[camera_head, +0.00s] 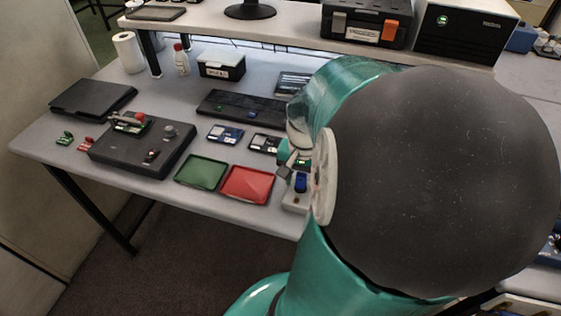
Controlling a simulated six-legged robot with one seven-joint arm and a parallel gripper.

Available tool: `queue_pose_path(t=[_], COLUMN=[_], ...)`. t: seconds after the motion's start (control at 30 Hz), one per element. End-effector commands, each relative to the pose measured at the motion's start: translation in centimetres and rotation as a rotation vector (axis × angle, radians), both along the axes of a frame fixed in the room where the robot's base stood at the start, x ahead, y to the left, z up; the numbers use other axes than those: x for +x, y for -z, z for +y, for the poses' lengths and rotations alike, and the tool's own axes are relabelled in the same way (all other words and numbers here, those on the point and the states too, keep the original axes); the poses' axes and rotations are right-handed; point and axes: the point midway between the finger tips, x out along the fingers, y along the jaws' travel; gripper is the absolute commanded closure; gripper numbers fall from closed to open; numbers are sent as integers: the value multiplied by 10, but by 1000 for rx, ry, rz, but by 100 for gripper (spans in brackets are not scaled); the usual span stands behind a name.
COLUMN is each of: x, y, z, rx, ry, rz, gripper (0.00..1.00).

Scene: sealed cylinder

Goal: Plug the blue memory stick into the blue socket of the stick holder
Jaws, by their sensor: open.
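A small light-grey block (291,204), which looks like the stick holder, stands at the table's front edge, right of the red tray. My arm hides its right side. A small blue piece (300,183) shows upright at the block; I cannot tell whether it is the blue memory stick or the blue socket. My gripper (287,166) is just above and left of the blue piece, partly hidden behind my arm. It is open, and its fingertips look small and dark. I cannot make out anything between them.
A green tray (202,172) and a red tray (247,185) lie left of the block. Small boards (226,134) and a black keyboard (242,107) lie behind. A dark case (142,152) with small parts sits further left. My arm covers the right side.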

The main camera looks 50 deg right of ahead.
Motion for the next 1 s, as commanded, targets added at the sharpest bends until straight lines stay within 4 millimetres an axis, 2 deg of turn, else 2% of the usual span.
queue_pose_path(t=[0.33, 0.5, 0.57, 1.0], x=[0, 0, 0, 1], y=[0, 0, 0, -10], z=[0, 0, 0, 0], rx=[0, 0, 0, -1], ry=[0, 0, 0, -1], rz=[0, 0, 0, -2], gripper=[56, 90, 100, 100])
